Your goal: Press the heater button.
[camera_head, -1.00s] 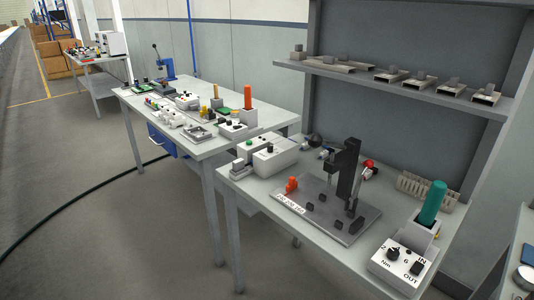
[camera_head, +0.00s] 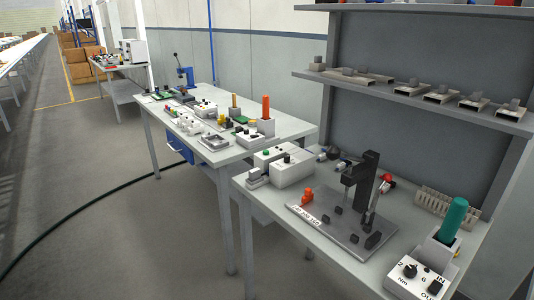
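No button with a readable heater label shows. On the near table (camera_head: 300,262), a white box with a green button (camera_head: 266,153) stands at the left back. Beside it, in front, is a larger white box with a black knob (camera_head: 287,159). At the near right corner, a white control box (camera_head: 418,275) has black knobs and the marks "Nm", "IN" and "OUT"; its lower edge is cut off. I cannot tell which of these, if any, is the heater. Neither of my grippers is in view.
A grey plate (camera_head: 336,228) with a black upright stand (camera_head: 362,180) fills the middle of the near table. A teal cylinder (camera_head: 453,219) stands behind the control box. A shelf (camera_head: 412,98) runs above. A second crowded table (camera_head: 230,152) stands beyond; open floor lies left, crossed by a dark cable (camera_head: 75,217).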

